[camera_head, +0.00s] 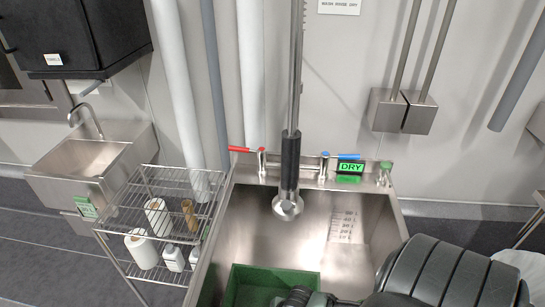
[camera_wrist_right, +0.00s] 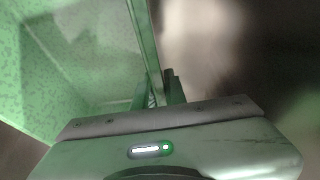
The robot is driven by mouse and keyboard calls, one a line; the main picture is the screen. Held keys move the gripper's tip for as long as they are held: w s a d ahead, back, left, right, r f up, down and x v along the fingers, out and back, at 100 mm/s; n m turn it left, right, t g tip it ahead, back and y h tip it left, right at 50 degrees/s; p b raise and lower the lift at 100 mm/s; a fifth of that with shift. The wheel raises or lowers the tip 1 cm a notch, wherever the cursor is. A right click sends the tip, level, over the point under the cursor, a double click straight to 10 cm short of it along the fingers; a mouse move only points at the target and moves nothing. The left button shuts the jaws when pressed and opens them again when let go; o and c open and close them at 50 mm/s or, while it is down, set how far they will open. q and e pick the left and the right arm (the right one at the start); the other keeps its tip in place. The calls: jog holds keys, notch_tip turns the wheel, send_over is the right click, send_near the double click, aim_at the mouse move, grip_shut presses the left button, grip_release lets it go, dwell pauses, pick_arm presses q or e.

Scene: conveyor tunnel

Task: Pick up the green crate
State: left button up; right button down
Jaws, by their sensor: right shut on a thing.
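The green crate (camera_head: 272,275) sits in the steel sink basin at the bottom of the head view, its near part cut off by the frame. In the right wrist view the crate (camera_wrist_right: 60,75) fills the left side, tilted in the picture, and its inside looks empty. My right gripper (camera_wrist_right: 162,88) is shut on the crate's wall, one finger on each side of it. In the head view this gripper (camera_head: 302,297) is at the crate's right side, partly cut off. My left gripper is in neither view.
The sink (camera_head: 330,225) surrounds the crate, with a hanging spray head (camera_head: 287,205) above its back part. Red and blue tap levers stand on the back ledge. A wire rack (camera_head: 150,205) with paper rolls and bottles stands to the left.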

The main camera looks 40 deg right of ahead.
jog(key=shift+s, duration=0.1)
dwell(0.7)
notch_tip(320, 180, up, 20)
jog(key=p, duration=0.2)
jog(key=c, duration=2.2)
grip_release()
jog(key=shift+w, duration=0.2)
